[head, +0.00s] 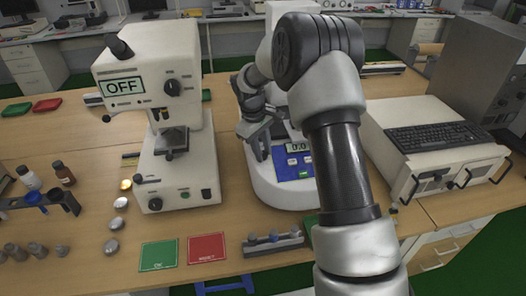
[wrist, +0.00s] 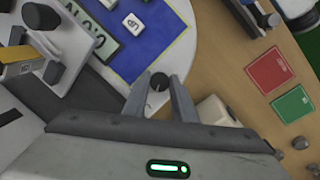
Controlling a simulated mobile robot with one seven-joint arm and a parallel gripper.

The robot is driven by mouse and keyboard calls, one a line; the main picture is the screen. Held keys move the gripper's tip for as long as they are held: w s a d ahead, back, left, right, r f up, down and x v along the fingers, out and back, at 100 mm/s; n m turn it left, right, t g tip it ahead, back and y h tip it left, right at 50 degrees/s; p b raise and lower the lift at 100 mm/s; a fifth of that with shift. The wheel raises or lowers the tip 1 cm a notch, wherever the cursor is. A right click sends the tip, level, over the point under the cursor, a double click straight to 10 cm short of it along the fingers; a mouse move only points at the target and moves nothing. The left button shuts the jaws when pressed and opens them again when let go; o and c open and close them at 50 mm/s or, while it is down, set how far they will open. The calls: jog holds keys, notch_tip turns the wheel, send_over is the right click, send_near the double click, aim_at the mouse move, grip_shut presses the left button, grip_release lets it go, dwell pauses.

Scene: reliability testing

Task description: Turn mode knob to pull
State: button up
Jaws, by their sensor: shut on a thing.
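The tester with the blue panel (head: 292,165) and a "0.0" display stands in the middle of the bench in the head view. Its blue panel also shows in the wrist view (wrist: 150,28). A small dark round knob (wrist: 158,79) sits at the panel's lower edge in the wrist view. My gripper (wrist: 158,88) is shut on this knob, with one grey finger on each side. In the head view my gripper (head: 258,140) reaches down at the tester's left side, and the knob is hidden there. I cannot read any mode marking around the knob.
A white microscope-like tester (head: 155,85) showing "OFF" stands close on the left. A green card (head: 158,255) and a red card (head: 206,248) lie at the front. A small grey rack (head: 273,242) stands before the tester. A keyboard (head: 436,136) rests on a white unit at right.

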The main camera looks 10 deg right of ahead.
jog(key=shift+n, duration=0.6)
jog(key=o, duration=1)
jog(key=shift+o, duration=0.2)
jog(key=s+a+r, duration=0.1)
jog(key=a+r, duration=0.2)
jog(key=r, duration=1.4)
jog(key=shift+s+a, duration=0.15)
jog(key=shift+s, duration=0.05)
